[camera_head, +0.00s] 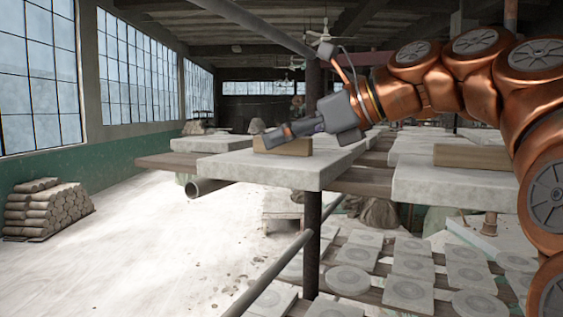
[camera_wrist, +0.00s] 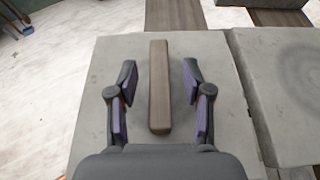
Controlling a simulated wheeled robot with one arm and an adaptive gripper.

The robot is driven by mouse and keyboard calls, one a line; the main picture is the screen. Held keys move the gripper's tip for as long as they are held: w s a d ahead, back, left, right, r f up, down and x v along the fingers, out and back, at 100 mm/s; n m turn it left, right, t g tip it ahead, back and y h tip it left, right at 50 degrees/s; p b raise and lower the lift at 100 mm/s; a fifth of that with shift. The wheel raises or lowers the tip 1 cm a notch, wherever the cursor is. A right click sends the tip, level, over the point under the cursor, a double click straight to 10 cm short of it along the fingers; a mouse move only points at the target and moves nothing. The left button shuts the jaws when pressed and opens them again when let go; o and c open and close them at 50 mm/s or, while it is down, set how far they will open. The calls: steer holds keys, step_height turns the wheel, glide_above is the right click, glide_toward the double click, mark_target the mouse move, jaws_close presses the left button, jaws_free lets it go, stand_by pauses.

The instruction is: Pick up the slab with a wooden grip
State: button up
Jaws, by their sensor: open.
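The pale grey slab (camera_head: 270,168) lies flat in the middle of the head view, with a brown wooden grip (camera_head: 296,148) standing along its top. In the wrist view the slab (camera_wrist: 217,65) fills the middle, and the grip (camera_wrist: 159,95) is a straight upright bar. My gripper (camera_head: 270,138) is at the grip, partly covering it in the head view. In the wrist view my gripper (camera_wrist: 159,68) is open, with one finger on each side of the grip and a visible gap on both sides. How far down the fingertips reach is unclear.
Another pale slab (camera_head: 450,187) with a wooden bar (camera_head: 470,156) lies to the right. A slab (camera_wrist: 290,80) with a faint round mark is close beside mine in the wrist view. A dark post (camera_head: 312,235) stands below the slab's front corner. Open floor (camera_head: 130,250) lies left.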

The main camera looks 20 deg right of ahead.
steer(key=shift+w+a+f, duration=0.25)
steer(key=shift+a, duration=0.05)
steer(key=shift+c, duration=0.4)
jaws_close()
steer(key=shift+r, duration=0.1)
